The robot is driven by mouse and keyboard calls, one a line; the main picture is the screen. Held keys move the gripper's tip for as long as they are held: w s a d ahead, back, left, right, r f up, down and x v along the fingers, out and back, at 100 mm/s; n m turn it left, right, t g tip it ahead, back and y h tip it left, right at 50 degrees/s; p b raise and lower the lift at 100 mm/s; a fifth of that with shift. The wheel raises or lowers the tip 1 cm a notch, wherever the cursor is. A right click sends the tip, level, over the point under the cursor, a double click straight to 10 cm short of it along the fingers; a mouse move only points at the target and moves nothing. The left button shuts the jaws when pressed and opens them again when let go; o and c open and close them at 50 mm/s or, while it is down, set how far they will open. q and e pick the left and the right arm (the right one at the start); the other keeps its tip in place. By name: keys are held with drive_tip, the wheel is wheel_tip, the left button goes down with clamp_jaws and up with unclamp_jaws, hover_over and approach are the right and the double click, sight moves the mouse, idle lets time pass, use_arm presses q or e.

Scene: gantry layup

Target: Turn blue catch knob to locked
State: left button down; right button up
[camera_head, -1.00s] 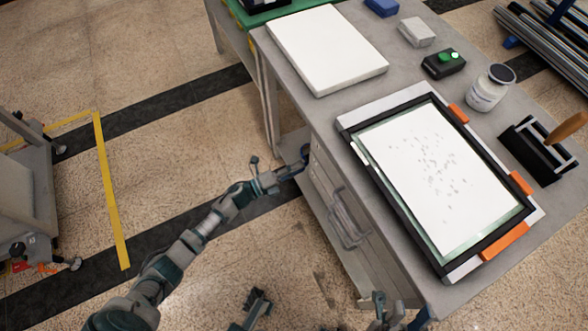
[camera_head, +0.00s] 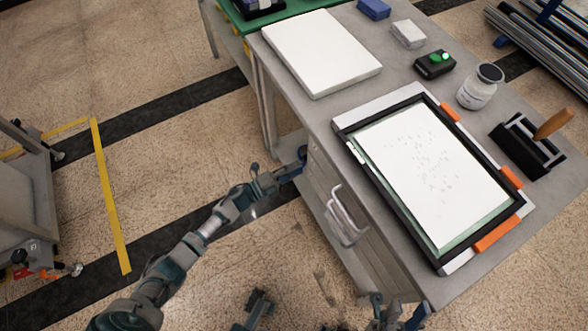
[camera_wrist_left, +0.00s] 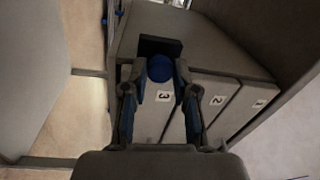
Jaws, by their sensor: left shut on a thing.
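The blue catch knob (camera_wrist_left: 160,68) is round and sits in front of a dark plate (camera_wrist_left: 160,46) on the drawer unit, by the label 3. My left gripper (camera_wrist_left: 160,80) has one finger on each side of the knob and is shut on it. In the head view my left gripper (camera_head: 288,172) reaches the bench's left side, where the knob is too small to make out. The knob's locked or unlocked marking is not visible. My right gripper (camera_head: 397,312) is at the bottom edge, partly cut off; its jaw state is unclear.
The grey bench (camera_head: 315,120) carries a black frame with orange clamps (camera_head: 430,180), a white slab (camera_head: 322,52), a jar (camera_head: 480,86) and a wooden-handled tool (camera_head: 535,145). A looped handle (camera_head: 343,215) stands out from its side.

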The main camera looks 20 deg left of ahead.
use_arm(q)
drive_tip(key=c, duration=1.2)
unclamp_jaws()
drive_tip(key=shift+a+f, duration=0.2)
drive_tip(key=o, duration=0.3)
drive_tip(key=shift+w+f, duration=0.1)
drive_tip(key=v, duration=1.2)
